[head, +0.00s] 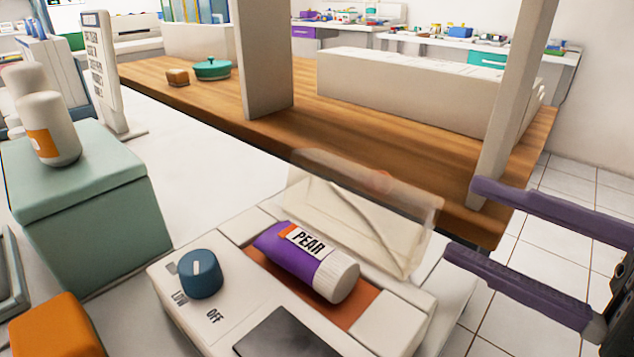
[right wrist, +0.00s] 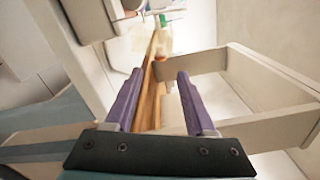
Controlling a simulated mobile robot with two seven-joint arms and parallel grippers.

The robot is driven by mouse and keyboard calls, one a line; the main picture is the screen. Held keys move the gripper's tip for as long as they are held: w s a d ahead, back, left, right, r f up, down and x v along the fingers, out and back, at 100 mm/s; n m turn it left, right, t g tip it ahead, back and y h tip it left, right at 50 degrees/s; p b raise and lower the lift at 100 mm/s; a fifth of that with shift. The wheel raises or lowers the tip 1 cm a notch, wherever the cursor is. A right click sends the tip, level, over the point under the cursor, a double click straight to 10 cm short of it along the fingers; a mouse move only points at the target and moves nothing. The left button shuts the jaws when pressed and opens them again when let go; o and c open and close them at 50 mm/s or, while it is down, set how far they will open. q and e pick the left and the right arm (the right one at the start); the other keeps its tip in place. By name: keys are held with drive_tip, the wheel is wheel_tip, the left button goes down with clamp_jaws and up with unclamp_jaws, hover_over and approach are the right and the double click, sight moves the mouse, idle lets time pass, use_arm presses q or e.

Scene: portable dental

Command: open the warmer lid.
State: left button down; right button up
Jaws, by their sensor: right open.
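The warmer (head: 185,318) is a white box with a blue knob (head: 201,273) and LOW and OFF markings. Its clear lid (head: 350,222) stands tilted up along the far edge, so the well is uncovered. A purple tube labelled PEAR (head: 300,262) with a white cap lies in the orange-brown well. My right gripper (head: 465,220) is open and empty, its purple fingers just right of the lid and apart from it. In the right wrist view the open fingers (right wrist: 160,100) show nothing between them in grip. My left gripper is not in view.
A green box (head: 85,220) with a white bottle (head: 48,130) on it stands left. An orange block (head: 55,325) sits at the lower left. Behind is a wooden counter (head: 330,120) with pale posts. Tiled floor shows at right.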

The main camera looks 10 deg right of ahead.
sight(381, 182)
drive_tip(key=shift+w+a, duration=0.1)
drive_tip(key=shift+w, duration=0.15)
drive_tip(key=p+x, duration=0.1)
drive_tip(key=x, duration=0.8)
drive_tip(key=shift+w+a, duration=0.15)
clamp_jaws()
idle(1.0)
